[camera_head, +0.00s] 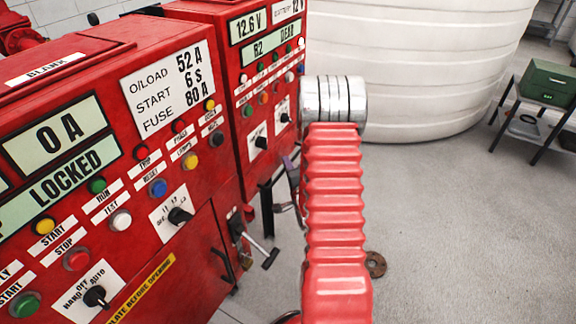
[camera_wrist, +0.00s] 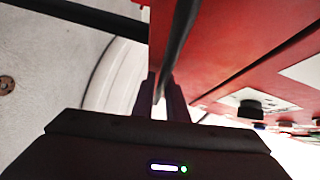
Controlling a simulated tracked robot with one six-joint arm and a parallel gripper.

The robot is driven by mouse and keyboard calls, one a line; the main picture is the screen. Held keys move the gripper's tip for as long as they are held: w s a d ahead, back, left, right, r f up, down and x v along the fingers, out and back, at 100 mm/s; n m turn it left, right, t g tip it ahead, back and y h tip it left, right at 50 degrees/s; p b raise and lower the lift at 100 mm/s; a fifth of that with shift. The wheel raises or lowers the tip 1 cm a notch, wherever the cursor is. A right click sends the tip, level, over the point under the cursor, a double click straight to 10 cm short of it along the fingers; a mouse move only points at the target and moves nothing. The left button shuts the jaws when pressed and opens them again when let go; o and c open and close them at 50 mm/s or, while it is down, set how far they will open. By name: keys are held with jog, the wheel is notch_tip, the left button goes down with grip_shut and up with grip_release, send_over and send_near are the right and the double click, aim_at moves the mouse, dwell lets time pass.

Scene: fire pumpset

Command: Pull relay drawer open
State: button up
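The red cabinet (camera_head: 200,225) fills the left of the head view. A black bar handle (camera_head: 222,266) is on its lower red face. No label marks the relay drawer, so I cannot tell which part it is. In the wrist view a black bar (camera_wrist: 182,35) runs along a red surface (camera_wrist: 230,40) and down towards the gap between my fingers. My gripper (camera_wrist: 162,100) has its two dark fingers apart, one on each side of the bar's near end. Whether they touch it is unclear. In the head view my arm mostly hides the gripper.
A lever with a T-shaped grip (camera_head: 262,255) sticks out low from the cabinet. A second red panel (camera_head: 255,75) stands behind. A large white tank (camera_head: 420,65) is at the back, and a green box on a stand (camera_head: 548,85) is at right.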

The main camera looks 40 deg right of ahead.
grip_shut()
jog(key=shift+s+d+f, duration=0.1)
jog(key=shift+s, duration=0.1)
